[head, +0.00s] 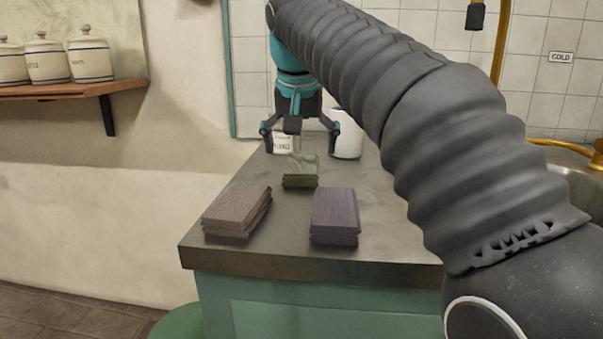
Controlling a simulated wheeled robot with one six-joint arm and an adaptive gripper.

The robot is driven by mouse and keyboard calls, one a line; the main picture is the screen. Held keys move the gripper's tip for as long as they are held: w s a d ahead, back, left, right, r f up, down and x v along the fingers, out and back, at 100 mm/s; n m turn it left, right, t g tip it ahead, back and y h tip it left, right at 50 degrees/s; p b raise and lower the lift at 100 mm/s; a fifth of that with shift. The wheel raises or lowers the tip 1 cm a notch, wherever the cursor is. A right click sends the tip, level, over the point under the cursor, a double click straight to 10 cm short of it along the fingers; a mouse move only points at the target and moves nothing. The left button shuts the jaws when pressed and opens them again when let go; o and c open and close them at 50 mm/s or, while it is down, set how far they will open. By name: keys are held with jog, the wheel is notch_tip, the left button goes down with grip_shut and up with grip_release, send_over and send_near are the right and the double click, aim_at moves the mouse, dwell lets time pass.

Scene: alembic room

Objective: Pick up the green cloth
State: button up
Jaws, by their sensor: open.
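A small folded green cloth (300,181) lies on the dark countertop, behind two larger folded cloths. My gripper (299,143) points down above and a little behind the green cloth in the picture, with its fingers spread apart. It holds nothing that I can see, and it appears apart from the cloth. How high it is over the counter is hard to judge. A pale, glassy patch just behind the green cloth is unclear.
A brown folded cloth (237,210) lies front left and a purple-grey one (335,215) front right. A white canister (347,135) and a white labelled container (282,143) stand behind. A sink (575,163) is at right. The counter (400,245) is bare at its front right.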

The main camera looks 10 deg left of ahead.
aim_at(301, 163)
jog(key=b+x, duration=0.1)
jog(key=x, duration=0.3)
jog(key=shift+d, duration=0.1)
jog(key=c, duration=1.2)
jog(key=shift+r, duration=0.1)
jog(key=shift+r+p, duration=0.35)
jog(key=shift+r, duration=0.2)
jog(key=r, duration=0.2)
jog(key=d+r+p, duration=0.1)
jog(key=r, duration=0.1)
jog(key=shift+s+d, duration=0.1)
jog(key=s+d+r+p, duration=0.1)
jog(key=d+r+p, duration=0.1)
jog(key=d+r, duration=0.4)
jog(key=d, duration=0.4)
jog(key=shift+s+d, duration=0.15)
jog(key=shift+s, duration=0.15)
